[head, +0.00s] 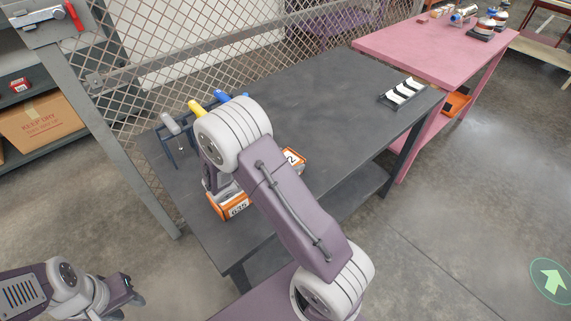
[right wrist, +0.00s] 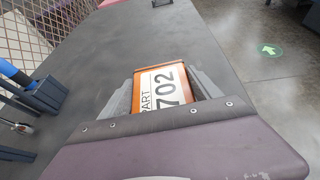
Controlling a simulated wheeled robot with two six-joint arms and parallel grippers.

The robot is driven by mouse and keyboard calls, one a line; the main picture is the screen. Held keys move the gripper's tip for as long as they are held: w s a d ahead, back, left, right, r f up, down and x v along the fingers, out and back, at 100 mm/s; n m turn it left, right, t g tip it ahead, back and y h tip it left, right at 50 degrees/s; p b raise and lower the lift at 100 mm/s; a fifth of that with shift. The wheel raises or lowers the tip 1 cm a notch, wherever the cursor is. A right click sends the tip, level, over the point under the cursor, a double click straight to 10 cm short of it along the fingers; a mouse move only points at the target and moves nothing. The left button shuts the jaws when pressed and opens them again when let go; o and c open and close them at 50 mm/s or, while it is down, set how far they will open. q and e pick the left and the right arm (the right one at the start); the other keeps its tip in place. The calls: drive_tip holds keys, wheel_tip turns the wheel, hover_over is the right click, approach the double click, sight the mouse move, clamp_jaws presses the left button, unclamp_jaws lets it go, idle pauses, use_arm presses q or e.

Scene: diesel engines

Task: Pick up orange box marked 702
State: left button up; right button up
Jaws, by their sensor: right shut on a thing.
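The orange box marked 702 (right wrist: 165,88) lies between the two grey fingers of my right gripper (right wrist: 163,93) in the right wrist view. The gripper is shut on it, and the label reads PART 702. In the head view a corner of this orange box (head: 293,160) shows beside my right arm, with a "2" visible. My right arm hides the rest of it and the right gripper there. My left gripper (head: 133,291) is at the lower left, away from the table, and its finger opening is unclear.
Another orange box (head: 235,207) with a white number label stands on the dark table (head: 310,95) near its front left edge. A rack with yellow and blue handled tools (head: 195,107) stands behind. A black tray (head: 383,99) is at the right end. A pink table (head: 400,50) stands beyond.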

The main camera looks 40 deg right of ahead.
wheel_tip(320, 180, up, 5)
drive_tip(key=shift+s+d+f+p, duration=0.15)
drive_tip(key=shift+f+p, duration=0.05)
drive_tip(key=shift+p, duration=0.15)
drive_tip(key=s+d+r, duration=0.5)
drive_tip(key=s+r, duration=0.1)
drive_tip(key=s, duration=0.3)
drive_tip(key=shift+s+d+r, duration=0.15)
drive_tip(key=shift+s+d, duration=0.15)
drive_tip(key=shift+s, duration=0.1)
